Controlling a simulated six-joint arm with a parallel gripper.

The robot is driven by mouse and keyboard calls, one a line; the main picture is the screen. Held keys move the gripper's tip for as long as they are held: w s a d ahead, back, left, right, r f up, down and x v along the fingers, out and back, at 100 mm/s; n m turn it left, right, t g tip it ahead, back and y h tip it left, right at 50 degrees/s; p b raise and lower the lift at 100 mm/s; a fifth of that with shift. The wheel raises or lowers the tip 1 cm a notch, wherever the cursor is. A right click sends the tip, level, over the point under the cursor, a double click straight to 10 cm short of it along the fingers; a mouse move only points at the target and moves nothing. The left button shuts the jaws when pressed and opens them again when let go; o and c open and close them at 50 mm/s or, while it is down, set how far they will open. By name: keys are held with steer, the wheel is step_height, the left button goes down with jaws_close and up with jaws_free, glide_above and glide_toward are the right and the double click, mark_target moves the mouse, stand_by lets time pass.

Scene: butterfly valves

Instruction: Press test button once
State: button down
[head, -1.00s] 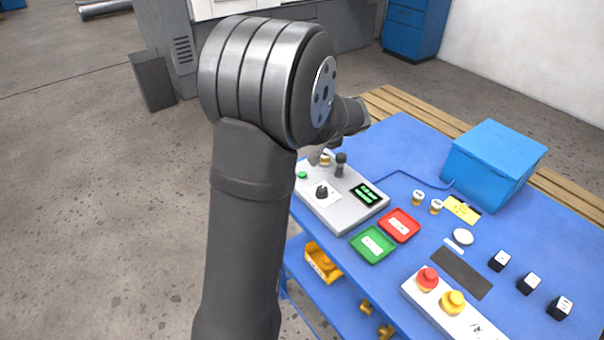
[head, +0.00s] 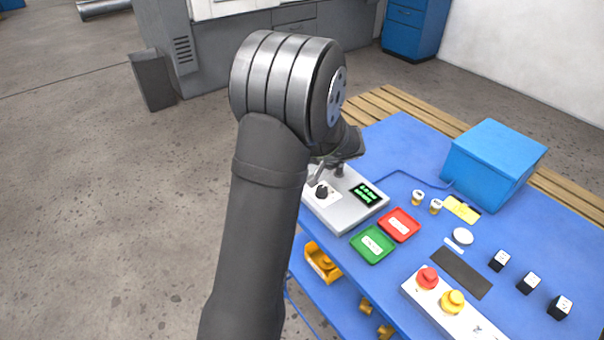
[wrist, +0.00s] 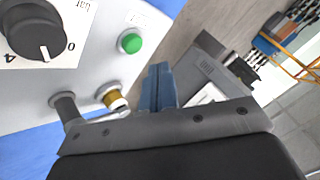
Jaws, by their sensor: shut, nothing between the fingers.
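A grey test unit (head: 346,212) stands on the blue table, with a black knob (head: 322,192) and a lit green display (head: 367,194). In the wrist view a round green button (wrist: 131,42) sits on the unit's light panel, near the black knob (wrist: 35,38). My gripper (wrist: 158,70) is shut and empty. In the wrist view its fingertips show right of and a little below the green button, with a gap between them in the picture. I cannot tell the depth between them. In the head view my arm hides the green button.
A brass-coloured fitting (wrist: 115,98) and a grey post (wrist: 66,106) stand close beside my gripper. Red (head: 400,225) and green (head: 372,244) trays lie in front of the unit. A blue box (head: 493,165) and a red push button (head: 427,278) are farther right.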

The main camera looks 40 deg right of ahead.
steer(key=shift+f, duration=0.95)
stand_by(1.4)
steer(key=shift+f, duration=0.4)
steer(key=shift+f, duration=0.45)
stand_by(0.6)
steer(key=shift+r, duration=0.9)
steer(key=shift+r, duration=2.5)
steer(key=shift+f, duration=0.1)
